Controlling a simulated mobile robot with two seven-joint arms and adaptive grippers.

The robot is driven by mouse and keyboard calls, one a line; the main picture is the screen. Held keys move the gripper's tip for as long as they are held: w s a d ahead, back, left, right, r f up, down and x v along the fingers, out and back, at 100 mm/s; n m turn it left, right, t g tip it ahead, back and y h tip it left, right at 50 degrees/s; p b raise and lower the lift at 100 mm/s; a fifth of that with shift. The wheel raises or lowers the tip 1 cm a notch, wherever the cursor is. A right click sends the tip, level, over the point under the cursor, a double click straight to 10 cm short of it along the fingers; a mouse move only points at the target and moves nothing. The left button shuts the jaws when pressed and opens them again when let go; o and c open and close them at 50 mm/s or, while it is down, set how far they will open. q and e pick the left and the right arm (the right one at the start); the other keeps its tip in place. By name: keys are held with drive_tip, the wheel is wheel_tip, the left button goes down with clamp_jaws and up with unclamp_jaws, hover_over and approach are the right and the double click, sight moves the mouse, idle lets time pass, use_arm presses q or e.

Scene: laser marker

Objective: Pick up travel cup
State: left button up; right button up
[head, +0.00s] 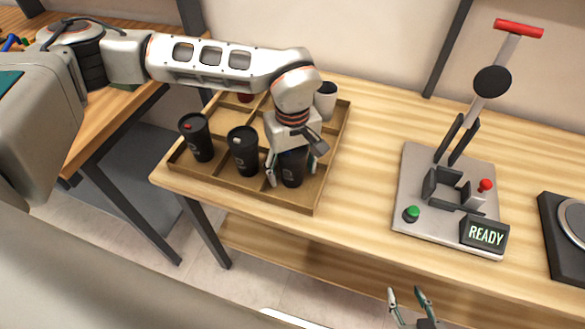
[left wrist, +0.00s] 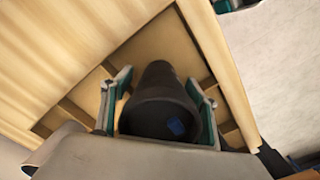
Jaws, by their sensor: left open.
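Several travel cups stand in a wooden compartment tray (head: 318,197). Three black ones line its front row: a left cup (head: 201,143), a middle cup (head: 244,154) and a right cup (head: 293,170). My left gripper (head: 291,174) is open, pointing down, with its fingers on either side of the right cup. In the left wrist view this black cup (left wrist: 160,92) sits between the two fingers of my left gripper (left wrist: 162,105); whether they touch it I cannot tell. My right gripper (head: 410,298) is open and empty at the bottom edge, before the table.
A white cup (head: 326,98) and a partly hidden dark red item (head: 245,97) are in the tray's back row. A press-like machine (head: 447,220) with a red-handled lever and a READY display (head: 486,236) stands right. Bare tabletop (head: 368,150) lies between tray and machine.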

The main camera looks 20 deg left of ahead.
use_arm(q)
drive_tip(key=c, duration=0.7)
drive_tip(key=shift+o, duration=0.2)
drive_tip(key=shift+r, duration=0.2)
wheel_tip(320, 180, up, 20)
drive_tip(key=p, duration=0.1)
drive_tip(key=shift+s+f, duration=0.15)
